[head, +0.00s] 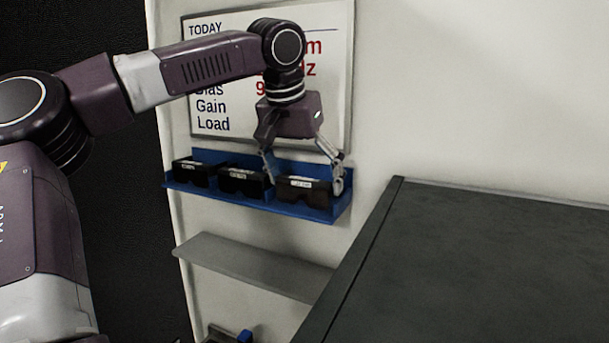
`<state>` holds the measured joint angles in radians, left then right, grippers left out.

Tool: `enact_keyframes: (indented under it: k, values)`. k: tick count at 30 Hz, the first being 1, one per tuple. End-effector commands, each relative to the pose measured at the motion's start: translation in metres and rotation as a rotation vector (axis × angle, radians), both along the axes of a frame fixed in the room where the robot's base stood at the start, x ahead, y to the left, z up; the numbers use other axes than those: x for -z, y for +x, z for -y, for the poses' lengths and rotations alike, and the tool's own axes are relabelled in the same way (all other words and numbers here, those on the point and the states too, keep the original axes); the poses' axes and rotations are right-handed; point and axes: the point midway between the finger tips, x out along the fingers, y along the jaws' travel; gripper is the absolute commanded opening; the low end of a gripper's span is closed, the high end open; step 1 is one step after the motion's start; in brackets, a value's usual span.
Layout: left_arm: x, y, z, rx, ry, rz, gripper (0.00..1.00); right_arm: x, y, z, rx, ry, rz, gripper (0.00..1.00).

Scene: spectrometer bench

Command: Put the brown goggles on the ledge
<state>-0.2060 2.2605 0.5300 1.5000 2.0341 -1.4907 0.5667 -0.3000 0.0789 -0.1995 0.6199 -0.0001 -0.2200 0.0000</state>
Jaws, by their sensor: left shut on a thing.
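A row of dark goggles sits on a blue wall rack (245,201). The rightmost pair, the brown goggles (305,194), looks slightly brownish and has a white label on top. My left gripper (303,181) comes down from above and is shut on this pair, one finger at each end. The goggles are still at the rack, and I cannot tell whether they touch its floor. The grey ledge (250,266) is fixed to the wall below the rack, and its visible top is bare. My right gripper is not in view.
Two other dark goggles, one at the left (190,171) and one in the middle (241,181), stay on the rack. A whiteboard (212,143) hangs behind my arm. A dark bench top (480,260) fills the lower right and its edge meets the ledge's right end in the picture.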

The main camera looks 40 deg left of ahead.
Motion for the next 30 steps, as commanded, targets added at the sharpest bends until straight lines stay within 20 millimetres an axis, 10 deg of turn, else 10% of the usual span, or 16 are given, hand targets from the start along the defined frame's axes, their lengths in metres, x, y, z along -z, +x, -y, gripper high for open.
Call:
enact_keyframes:
  k: [10, 11, 14, 30]
  values:
    - [0.005, 0.0, 0.0, -0.001, -0.001, -0.001, 0.64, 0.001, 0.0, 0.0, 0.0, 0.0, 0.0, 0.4]
    - [0.004, 0.0, 0.0, -0.001, 0.0, -0.001, 0.91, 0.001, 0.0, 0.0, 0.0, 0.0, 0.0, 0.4]
    - [0.004, 0.0, 0.0, -0.001, 0.0, -0.001, 1.0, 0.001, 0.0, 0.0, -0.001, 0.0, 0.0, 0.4]
    - [-0.023, -0.012, 0.002, -0.004, 0.002, 0.005, 1.0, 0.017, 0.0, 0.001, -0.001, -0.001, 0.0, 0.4]
